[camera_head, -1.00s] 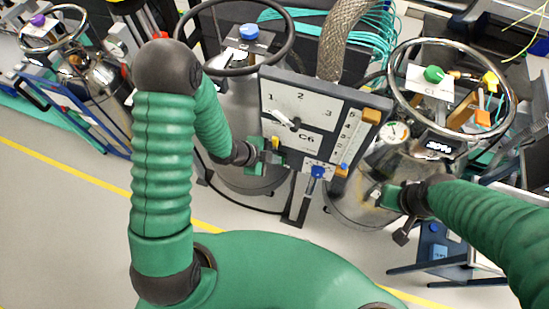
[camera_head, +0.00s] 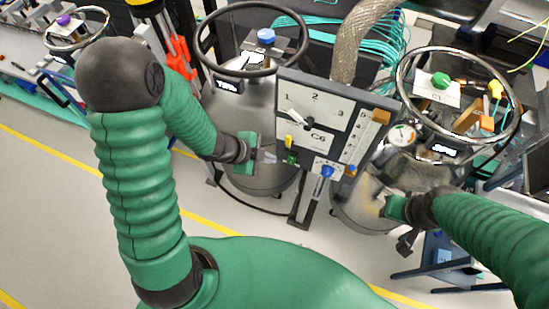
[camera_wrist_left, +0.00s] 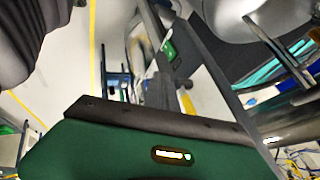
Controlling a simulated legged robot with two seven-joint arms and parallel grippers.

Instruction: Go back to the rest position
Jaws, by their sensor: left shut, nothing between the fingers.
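My left gripper (camera_head: 268,157) is shut and empty. It hangs in front of the dewar with the black ring, just left of the white C6 panel (camera_head: 318,122), with a small gap to the panel's yellow and green knobs (camera_head: 289,149). My right gripper (camera_head: 388,203) is small and partly hidden at its wrist, beside the right-hand steel dewar; its jaws are too unclear to read. In the left wrist view, my green hand housing fills the bottom, and a yellow handle (camera_wrist_left: 187,101) shows beyond it beside the dark panel edge.
The left dewar (camera_head: 238,105) has a black ring; the right dewar (camera_head: 365,210) has a chrome ring (camera_head: 403,95). The panel stands between them on a dark post (camera_head: 304,205). A braided hose (camera_head: 357,45) rises behind it. Open floor (camera_head: 60,210) lies at the left.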

